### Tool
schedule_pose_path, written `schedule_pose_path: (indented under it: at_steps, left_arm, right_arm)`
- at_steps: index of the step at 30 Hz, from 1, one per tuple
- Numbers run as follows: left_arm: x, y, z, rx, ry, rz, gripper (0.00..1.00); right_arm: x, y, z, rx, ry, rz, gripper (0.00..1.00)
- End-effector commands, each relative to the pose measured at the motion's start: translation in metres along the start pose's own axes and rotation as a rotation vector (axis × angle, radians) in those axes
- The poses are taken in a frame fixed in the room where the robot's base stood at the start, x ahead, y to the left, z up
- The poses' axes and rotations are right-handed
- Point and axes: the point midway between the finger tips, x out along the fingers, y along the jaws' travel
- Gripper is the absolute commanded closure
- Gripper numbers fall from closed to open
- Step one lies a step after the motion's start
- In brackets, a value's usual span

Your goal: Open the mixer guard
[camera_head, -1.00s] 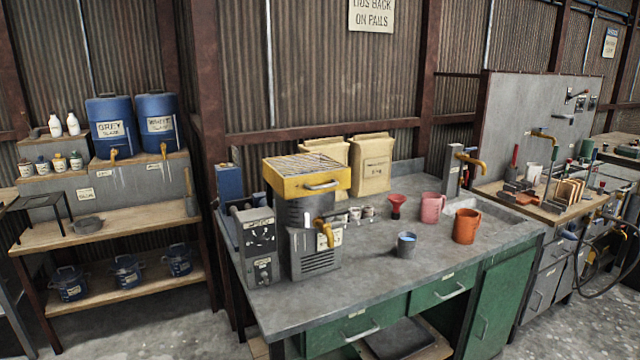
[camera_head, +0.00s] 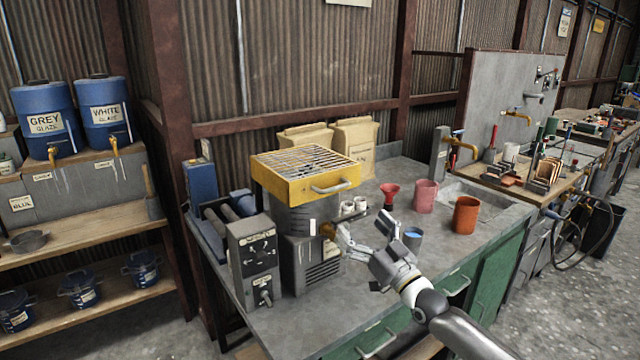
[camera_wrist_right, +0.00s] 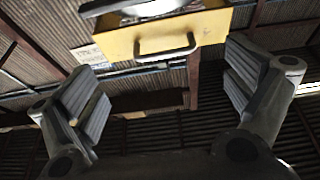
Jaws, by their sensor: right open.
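The mixer guard (camera_head: 280,178) is a yellow box frame with a grey grille on top and a grey handle (camera_head: 333,187) on its front. It sits level over the grey mixer drum (camera_head: 290,218). My right gripper (camera_head: 363,229) is open and empty, in front of the mixer and a little below and right of the handle. In the right wrist view, the guard (camera_wrist_right: 210,30) and its handle (camera_wrist_right: 166,51) show at the top, between the spread fingers (camera_wrist_right: 168,88) and apart from them. My left gripper is out of view.
A grey control box (camera_head: 253,262) stands left of the mixer on the grey bench. Paper sacks (camera_head: 356,140) stand behind.

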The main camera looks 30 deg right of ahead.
Motion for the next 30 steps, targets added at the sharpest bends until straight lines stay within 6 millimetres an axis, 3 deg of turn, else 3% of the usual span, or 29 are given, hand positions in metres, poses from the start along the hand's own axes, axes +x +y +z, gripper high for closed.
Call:
schedule_pose_path:
  at_steps: [1, 4, 14, 30]
  left_arm:
    - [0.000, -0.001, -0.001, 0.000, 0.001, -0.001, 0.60]
    - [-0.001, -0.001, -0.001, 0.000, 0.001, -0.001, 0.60]
    - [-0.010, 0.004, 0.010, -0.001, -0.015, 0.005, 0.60]
    - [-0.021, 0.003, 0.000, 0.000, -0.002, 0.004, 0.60]
  right_arm:
    - [0.003, -0.002, -0.011, 0.003, 0.020, -0.009, 0.02]
    - [0.007, -0.004, -0.020, 0.007, 0.038, -0.015, 0.02]
    - [0.040, -0.004, -0.023, 0.007, 0.038, -0.012, 0.02]
    - [0.101, -0.005, -0.023, 0.006, 0.036, -0.012, 0.02]
